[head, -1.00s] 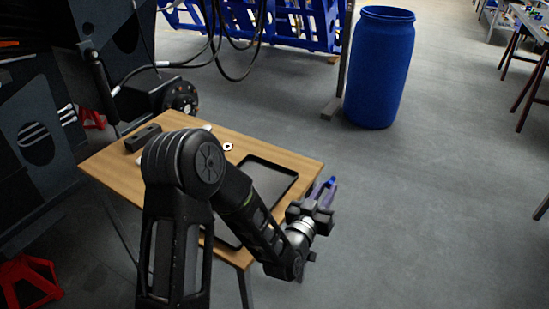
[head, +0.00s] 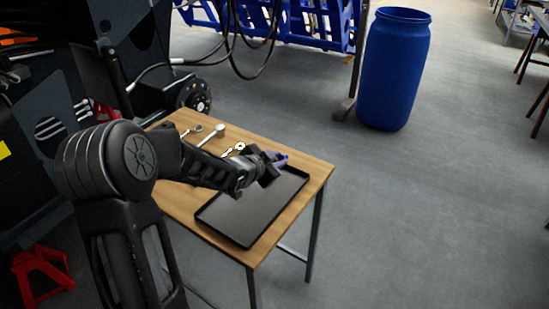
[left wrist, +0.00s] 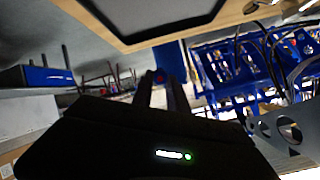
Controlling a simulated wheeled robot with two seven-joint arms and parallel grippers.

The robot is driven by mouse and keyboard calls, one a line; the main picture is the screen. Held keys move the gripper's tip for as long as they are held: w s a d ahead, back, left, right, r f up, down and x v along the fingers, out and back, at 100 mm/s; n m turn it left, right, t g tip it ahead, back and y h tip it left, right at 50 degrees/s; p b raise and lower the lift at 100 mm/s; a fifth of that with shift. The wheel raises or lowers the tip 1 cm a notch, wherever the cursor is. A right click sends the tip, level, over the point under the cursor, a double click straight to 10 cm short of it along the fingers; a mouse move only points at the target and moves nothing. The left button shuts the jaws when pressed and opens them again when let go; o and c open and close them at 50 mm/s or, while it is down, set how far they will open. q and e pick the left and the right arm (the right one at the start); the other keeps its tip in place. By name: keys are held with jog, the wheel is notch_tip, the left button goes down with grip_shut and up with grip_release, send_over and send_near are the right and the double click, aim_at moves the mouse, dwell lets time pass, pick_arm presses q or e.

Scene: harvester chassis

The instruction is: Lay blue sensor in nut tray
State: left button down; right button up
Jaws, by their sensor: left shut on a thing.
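My left gripper (head: 272,165) is shut on the blue sensor (head: 281,160), of which only a small blue end shows past the fingers. The gripper is above the far edge of the black nut tray (head: 250,238), which lies flat on the wooden table. The tray looks empty where I can see it. In the left wrist view the tray (left wrist: 160,20) is at the top, and my fingers (left wrist: 163,88) show dark in the middle; the held sensor is hard to make out there. My right gripper is not in view.
On the wooden table (head: 180,205), wrenches (head: 213,132) and a small ring-shaped part (head: 239,147) lie beyond my arm. The dark chassis (head: 60,105) stands at the left. A blue barrel (head: 394,70) stands on the floor behind.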

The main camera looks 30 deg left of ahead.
aim_at(274, 191)
pick_arm(q)
jog(key=shift+s+a, duration=0.15)
jog(key=shift+a, duration=0.25)
jog(key=shift+s, duration=0.15)
notch_tip(274, 191, down, 9)
jog(key=b, duration=0.8)
jog(key=shift+b, duration=0.3)
jog(key=c, duration=1.2)
grip_release()
jog(key=shift+r, duration=0.1)
